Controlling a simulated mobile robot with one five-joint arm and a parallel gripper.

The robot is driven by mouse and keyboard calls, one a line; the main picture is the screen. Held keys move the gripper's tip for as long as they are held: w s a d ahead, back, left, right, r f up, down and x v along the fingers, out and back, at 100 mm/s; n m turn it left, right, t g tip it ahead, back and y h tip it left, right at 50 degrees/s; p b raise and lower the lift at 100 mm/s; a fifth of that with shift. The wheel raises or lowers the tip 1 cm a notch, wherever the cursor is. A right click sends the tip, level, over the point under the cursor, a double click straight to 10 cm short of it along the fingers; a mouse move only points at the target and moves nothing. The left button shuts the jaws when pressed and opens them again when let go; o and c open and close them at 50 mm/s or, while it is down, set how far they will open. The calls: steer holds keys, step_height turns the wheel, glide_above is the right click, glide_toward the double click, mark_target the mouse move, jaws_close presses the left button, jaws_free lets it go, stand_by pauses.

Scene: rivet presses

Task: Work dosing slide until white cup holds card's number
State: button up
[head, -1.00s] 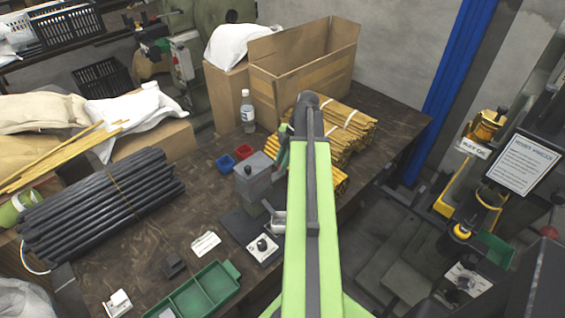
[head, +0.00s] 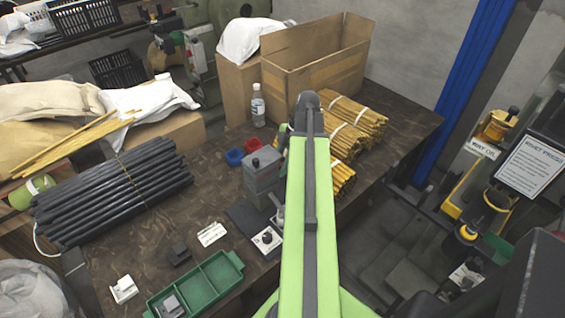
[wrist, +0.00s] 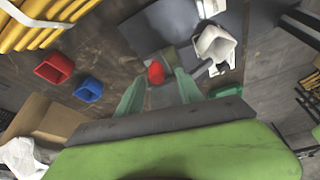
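In the wrist view a red knob (wrist: 156,72) shows between and beyond my gripper's (wrist: 160,88) two pale green fingers, which are apart; contact is not visible. The white cup (wrist: 214,46) stands right of the fingers in the wrist view. In the head view my arm hides the gripper and part of the device.
A red bin (head: 252,145) and a blue bin (head: 234,157) stand behind the device. A white block with a black knob (head: 267,240), a green tray (head: 205,282) and black rods (head: 110,195) are nearby. Yellow bundles (head: 350,125) lie behind my arm.

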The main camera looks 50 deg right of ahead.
steer(key=shift+d+r+p, duration=0.25)
steer(key=shift+r+p, duration=0.15)
steer(key=shift+p, duration=0.05)
steer(key=p+v, duration=1.5)
steer(key=v, duration=0.1)
steer(key=shift+r, duration=0.3)
steer(key=shift+s, duration=0.1)
